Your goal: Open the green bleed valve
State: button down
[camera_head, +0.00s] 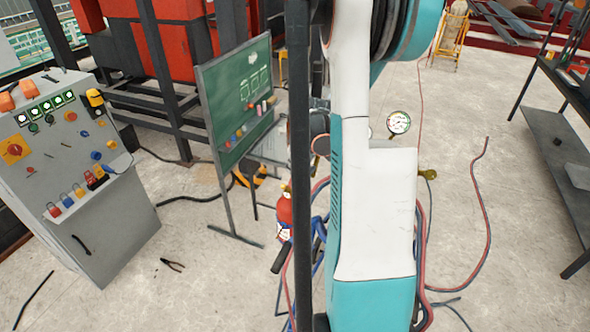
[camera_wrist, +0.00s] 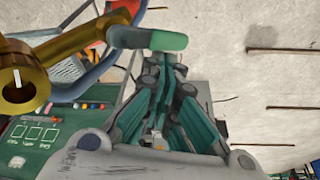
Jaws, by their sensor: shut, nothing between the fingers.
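The green bleed valve handle (camera_wrist: 168,41) shows near the top middle of the wrist view as a short green bar with a greyish-green left end. A brass fitting (camera_wrist: 22,78) with a round hub and a brass arm is large at the left of that view. My gripper (camera_wrist: 163,70) is shut and empty, its fingertips just below the green handle in the picture. I cannot tell whether they touch it. In the head view, my arm hides the handle and my gripper. A brass piece (camera_head: 428,174) and a round gauge (camera_head: 399,122) show right of my arm.
A dark upright post (camera_head: 299,160) stands close to my arm. A green chalkboard (camera_head: 236,92) and a grey control panel (camera_head: 65,140) are at left. Hoses (camera_head: 480,215) lie on the floor at right. A dark workbench (camera_head: 560,150) stands at the right edge.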

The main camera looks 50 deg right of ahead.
jog(key=shift+s+a+f+n+g+b, duration=0.15)
jog(key=shift+f+n+g+b, duration=0.1)
jog(key=shift+n+g+b, duration=0.2)
jog(key=shift+s+a+f+n+g+b, duration=0.3)
jog(key=shift+s+f+n+g+b, duration=0.25)
jog(key=shift+n+g+b, duration=0.4)
jog(key=shift+r, duration=0.1)
dwell(0.5)
